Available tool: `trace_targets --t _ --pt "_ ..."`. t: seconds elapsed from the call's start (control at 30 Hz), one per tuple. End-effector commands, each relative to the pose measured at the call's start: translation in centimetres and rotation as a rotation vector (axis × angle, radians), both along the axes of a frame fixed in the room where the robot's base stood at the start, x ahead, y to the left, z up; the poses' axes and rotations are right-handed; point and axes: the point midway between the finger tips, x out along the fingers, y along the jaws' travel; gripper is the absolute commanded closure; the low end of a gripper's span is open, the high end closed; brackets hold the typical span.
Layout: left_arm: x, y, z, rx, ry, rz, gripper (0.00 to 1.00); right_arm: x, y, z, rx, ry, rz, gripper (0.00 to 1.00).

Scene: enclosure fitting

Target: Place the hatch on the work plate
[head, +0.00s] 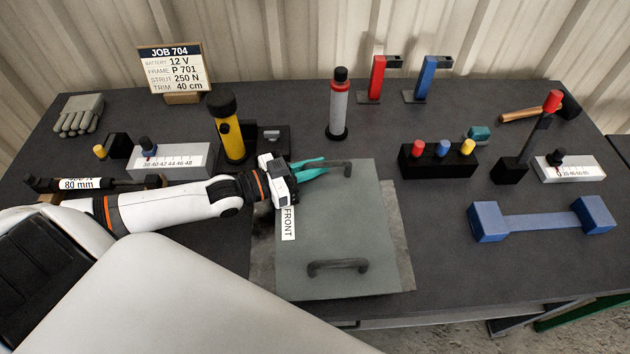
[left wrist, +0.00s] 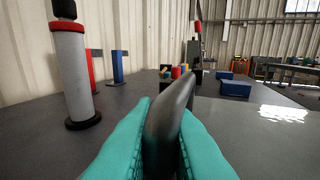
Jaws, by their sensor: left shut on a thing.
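The hatch (head: 345,225) is a flat grey-green panel with two dark bar handles and a white "FRONT" label on its left edge. It lies flat over the lighter grey work plate (head: 403,278), whose edges show at the right and lower left. I cannot tell whether hatch and plate touch. My left gripper (head: 322,167) has teal fingers shut on the hatch's far handle (head: 342,165). In the left wrist view the dark handle (left wrist: 172,120) sits between the teal fingers. The near handle (head: 338,266) is free. My right gripper is not in view.
A yellow-black cylinder (head: 230,135) stands close behind my left gripper, and a grey-red cylinder (head: 338,105) stands behind the hatch. A black block with coloured knobs (head: 438,162) and a blue bracket (head: 540,221) are to the right. The table between hatch and bracket is clear.

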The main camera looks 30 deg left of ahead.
Motion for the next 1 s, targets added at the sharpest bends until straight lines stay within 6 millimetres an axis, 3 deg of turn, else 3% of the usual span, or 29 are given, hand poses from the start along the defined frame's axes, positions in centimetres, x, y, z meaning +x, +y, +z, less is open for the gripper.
trace_targets --t 0.33,0.67,0.7,0.83,1.0 --pt "0.1 -0.1 -3.4 -0.007 -0.003 0.0 1.0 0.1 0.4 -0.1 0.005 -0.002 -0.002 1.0" --pt "0.1 -0.1 -3.7 -0.007 -0.005 -0.001 1.0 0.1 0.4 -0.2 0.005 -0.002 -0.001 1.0" --pt "0.0 0.0 -4.0 0.001 -0.001 -0.001 0.86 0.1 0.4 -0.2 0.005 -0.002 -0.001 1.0" --pt "0.0 -0.1 -4.0 0.0 -0.001 -0.001 0.66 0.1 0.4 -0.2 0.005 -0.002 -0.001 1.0" --pt "0.0 -0.1 -4.0 0.0 -0.001 -0.001 0.66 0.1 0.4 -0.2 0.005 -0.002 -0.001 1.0"
